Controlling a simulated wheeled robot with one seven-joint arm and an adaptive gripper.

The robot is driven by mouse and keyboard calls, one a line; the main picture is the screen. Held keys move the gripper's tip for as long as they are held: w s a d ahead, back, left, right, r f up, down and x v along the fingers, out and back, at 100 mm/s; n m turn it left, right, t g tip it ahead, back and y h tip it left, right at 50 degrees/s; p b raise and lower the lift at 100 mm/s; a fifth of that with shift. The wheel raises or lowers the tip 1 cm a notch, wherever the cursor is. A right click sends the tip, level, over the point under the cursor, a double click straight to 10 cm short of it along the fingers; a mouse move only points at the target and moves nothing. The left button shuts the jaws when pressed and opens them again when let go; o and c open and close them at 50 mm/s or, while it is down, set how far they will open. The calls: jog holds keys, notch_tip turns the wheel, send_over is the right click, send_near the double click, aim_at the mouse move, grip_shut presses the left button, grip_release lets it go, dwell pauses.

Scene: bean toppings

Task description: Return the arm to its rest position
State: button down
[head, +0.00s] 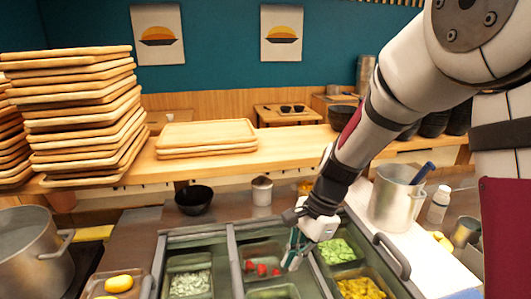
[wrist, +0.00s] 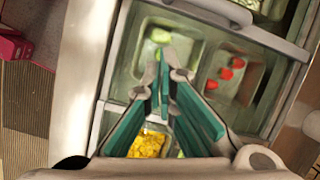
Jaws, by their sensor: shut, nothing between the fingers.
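My gripper (head: 297,250) hangs at the end of my arm over the topping counter in the head view. Its teal-padded fingers are shut and empty, and they also show in the wrist view (wrist: 162,85). Below and around it are bins of toppings: red pieces (head: 262,268) to its left, green pieces (head: 338,250) and yellow pieces (head: 360,287) to its right. The wrist view shows red pieces (wrist: 225,73) and yellow pieces (wrist: 147,144) around the fingers. My arm reaches in from the upper right.
A metal pot (head: 396,197) and a bottle (head: 438,204) stand right of the bins. A black bowl (head: 194,199) and a small canister (head: 262,190) stand behind them. Tall tray stacks (head: 85,115) are at left, with a large pot (head: 32,255) below. Open air lies above the counter.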

jog(key=s+d+r+n+t+h, duration=0.2)
jog(key=s+d+r+n, duration=0.4)
jog(key=s+r, duration=0.3)
jog(key=s+d+r+n+t+h, duration=0.1)
jog(key=s+d+r+n+t, duration=0.3)
jog(key=s+r, duration=0.5)
jog(key=shift+d+r+n+t+h, duration=0.2)
jog(key=shift+d+n+t+h, duration=0.2)
jog(key=shift+d+n, duration=0.65)
